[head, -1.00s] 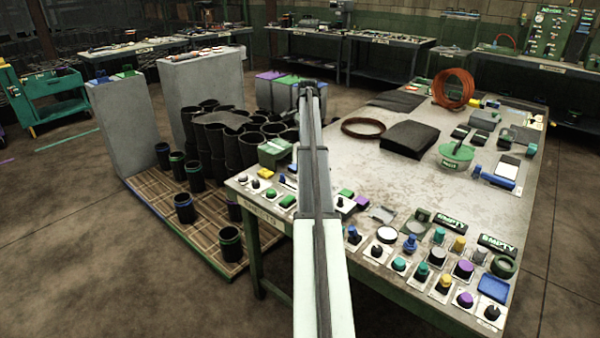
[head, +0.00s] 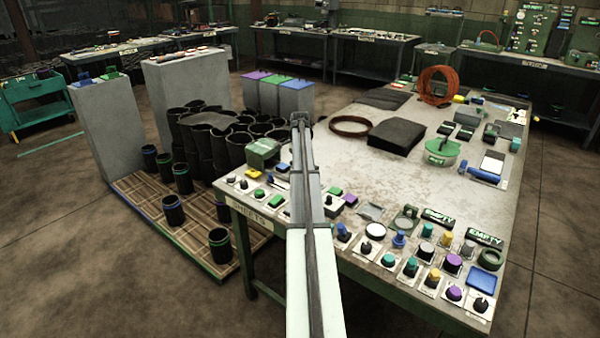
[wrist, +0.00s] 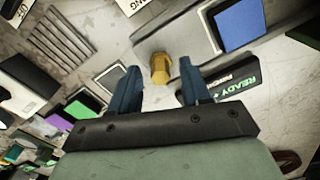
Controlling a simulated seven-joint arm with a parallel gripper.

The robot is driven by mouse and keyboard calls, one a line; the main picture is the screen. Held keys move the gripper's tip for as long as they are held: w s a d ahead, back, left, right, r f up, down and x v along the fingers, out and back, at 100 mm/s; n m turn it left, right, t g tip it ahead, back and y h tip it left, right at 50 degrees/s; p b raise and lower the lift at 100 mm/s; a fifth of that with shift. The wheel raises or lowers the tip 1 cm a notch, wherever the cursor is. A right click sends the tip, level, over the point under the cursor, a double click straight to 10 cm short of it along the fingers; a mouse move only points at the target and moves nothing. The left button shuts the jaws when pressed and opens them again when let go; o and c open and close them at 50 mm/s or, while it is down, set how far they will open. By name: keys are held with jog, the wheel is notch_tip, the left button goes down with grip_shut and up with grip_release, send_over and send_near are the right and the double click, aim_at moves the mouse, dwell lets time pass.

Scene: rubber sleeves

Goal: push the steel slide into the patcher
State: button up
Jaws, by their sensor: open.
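In the wrist view my gripper (wrist: 159,80) has two blue fingers spread apart with nothing held between them. A brass-yellow knob (wrist: 160,66) shows in the gap, apart from both fingers. It is on or beside a grey metal bar (wrist: 190,50) that runs to the upper right, with a blue square (wrist: 240,22) at its far end. I cannot tell for sure whether this bar is the steel slide. A dark label (wrist: 232,84) reading "READY" and a partly hidden word lies beyond the right finger. In the head view my arm hides the fingers. I cannot clearly identify the patcher.
The grey workbench (head: 300,205) carries rows of knobs and buttons along its near edge. A green box (head: 262,153) stands at its left corner. A black pad (head: 397,136) and a reddish coil (head: 437,86) lie farther back. Black sleeves (head: 220,240) stand on the pallet at left.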

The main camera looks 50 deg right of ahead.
jog(key=shift+f, duration=0.9)
jog(key=shift+c, duration=0.3)
grip_shut()
